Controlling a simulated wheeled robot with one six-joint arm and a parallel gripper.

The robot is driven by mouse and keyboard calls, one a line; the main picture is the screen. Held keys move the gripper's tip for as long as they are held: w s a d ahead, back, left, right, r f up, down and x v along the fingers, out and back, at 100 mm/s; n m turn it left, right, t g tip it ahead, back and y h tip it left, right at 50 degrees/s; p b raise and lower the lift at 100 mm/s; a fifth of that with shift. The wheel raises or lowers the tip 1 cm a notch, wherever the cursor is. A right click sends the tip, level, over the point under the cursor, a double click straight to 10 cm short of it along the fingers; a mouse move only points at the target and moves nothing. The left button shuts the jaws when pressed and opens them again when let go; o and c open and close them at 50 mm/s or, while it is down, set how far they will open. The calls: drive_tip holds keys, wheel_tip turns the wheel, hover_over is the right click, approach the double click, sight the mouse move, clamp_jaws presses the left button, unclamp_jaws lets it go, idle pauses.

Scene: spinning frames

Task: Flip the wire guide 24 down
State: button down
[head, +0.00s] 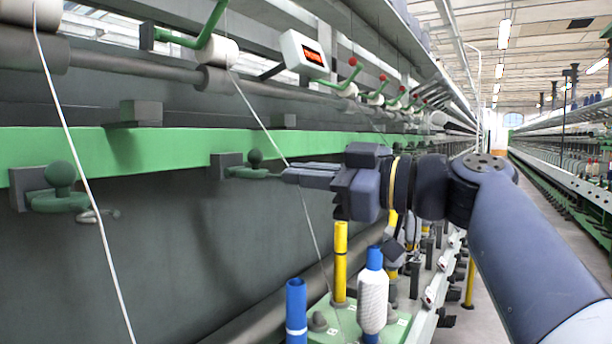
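Two green wire guides with round knobs stick out from the green rail. The nearer guide (58,201) is at the far left, with a small metal loop at its front. The second guide (250,171) is near the middle and points out level from its grey block. No number can be read on either. My gripper (287,174) reaches in from the right, its fingertips at the front end of the second guide. The fingers overlap in this view, so their gap and any contact with the guide cannot be made out. The second guide's front tip is hidden.
White yarns run down past both guides; one yarn (309,222) passes close by my fingertips. Below stand a blue tube (296,310), a yellow tube (340,262) and a white bobbin (373,303). Rollers and red-knobbed green levers are above. An aisle (545,215) lies open at right.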

drive_tip(key=shift+w+f, duration=0.2)
drive_tip(key=shift+f, duration=0.25)
wheel_tip(320, 180, up, 5)
drive_tip(key=s+p, duration=0.2)
drive_tip(key=p, duration=0.1)
drive_tip(key=s+d+f, duration=0.3)
drive_tip(key=d+f, duration=0.1)
drive_tip(key=d, duration=0.4)
drive_tip(key=shift+s+f+b, duration=0.2)
drive_tip(key=shift+s+b, duration=0.05)
drive_tip(key=shift+b, duration=0.15)
